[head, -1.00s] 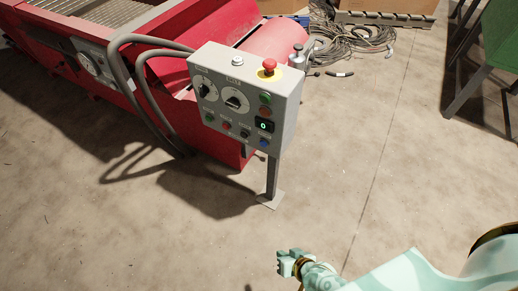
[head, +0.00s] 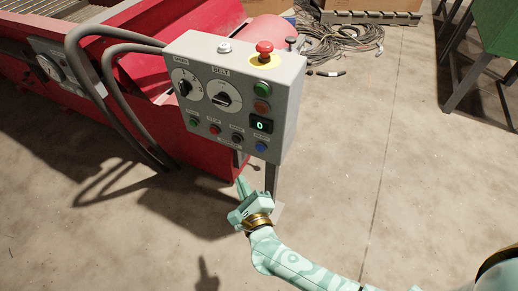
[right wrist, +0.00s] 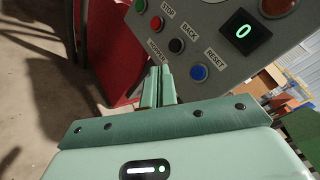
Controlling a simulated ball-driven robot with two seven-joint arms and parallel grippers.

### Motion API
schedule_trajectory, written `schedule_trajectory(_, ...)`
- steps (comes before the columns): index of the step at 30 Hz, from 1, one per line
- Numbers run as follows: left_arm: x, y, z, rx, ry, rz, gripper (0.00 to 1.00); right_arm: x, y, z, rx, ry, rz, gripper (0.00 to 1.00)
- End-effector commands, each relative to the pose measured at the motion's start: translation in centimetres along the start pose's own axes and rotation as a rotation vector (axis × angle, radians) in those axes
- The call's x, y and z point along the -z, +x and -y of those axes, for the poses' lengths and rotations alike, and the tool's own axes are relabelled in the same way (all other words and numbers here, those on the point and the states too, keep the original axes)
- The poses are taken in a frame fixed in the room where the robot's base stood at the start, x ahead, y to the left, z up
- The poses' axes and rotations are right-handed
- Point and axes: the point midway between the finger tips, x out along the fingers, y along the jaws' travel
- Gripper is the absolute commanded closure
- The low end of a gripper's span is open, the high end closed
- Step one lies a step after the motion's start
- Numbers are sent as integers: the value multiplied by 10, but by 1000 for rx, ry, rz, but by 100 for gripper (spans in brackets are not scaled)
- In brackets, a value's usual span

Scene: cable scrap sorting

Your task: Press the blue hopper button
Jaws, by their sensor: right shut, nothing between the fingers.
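The grey control box (head: 290,110) stands on a post beside the red machine. The blue button (head: 261,147) is at the lower right of its front, in the bottom row; in the right wrist view the blue button (right wrist: 199,72) has a label beside it that seems to read RESET. A HOPPER label (right wrist: 155,50) lies under the row. My right gripper (head: 241,180) is shut and empty, just below the box's lower edge and left of the blue button in the head view. In the right wrist view its fingertips (right wrist: 160,70) are left of the blue button, apart from it. My left gripper is not in view.
The same row holds a black button (head: 237,138), a red button (head: 214,129) and a green button (head: 193,121). Above are a display reading 0 (head: 261,125), two dials and a red emergency knob (head: 265,49). Grey hoses (head: 108,85) run left.

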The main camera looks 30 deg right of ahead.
Motion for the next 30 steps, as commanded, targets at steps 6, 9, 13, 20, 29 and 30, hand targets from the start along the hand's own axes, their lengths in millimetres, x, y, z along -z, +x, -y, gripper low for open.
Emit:
schedule_trajectory(6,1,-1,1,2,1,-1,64,6,8,6,0,-5,0,100)
schedule_trajectory(9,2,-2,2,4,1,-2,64,13,17,12,0,-7,1,100)
schedule_trajectory(13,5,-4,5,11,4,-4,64,23,30,22,0,-7,0,100)
schedule_trajectory(20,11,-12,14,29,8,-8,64,38,51,36,-1,-7,0,100)
schedule_trajectory(29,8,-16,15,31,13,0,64,45,61,44,-2,-7,1,100)
schedule_trajectory(30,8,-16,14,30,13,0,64,45,61,44,-2,-6,1,100)
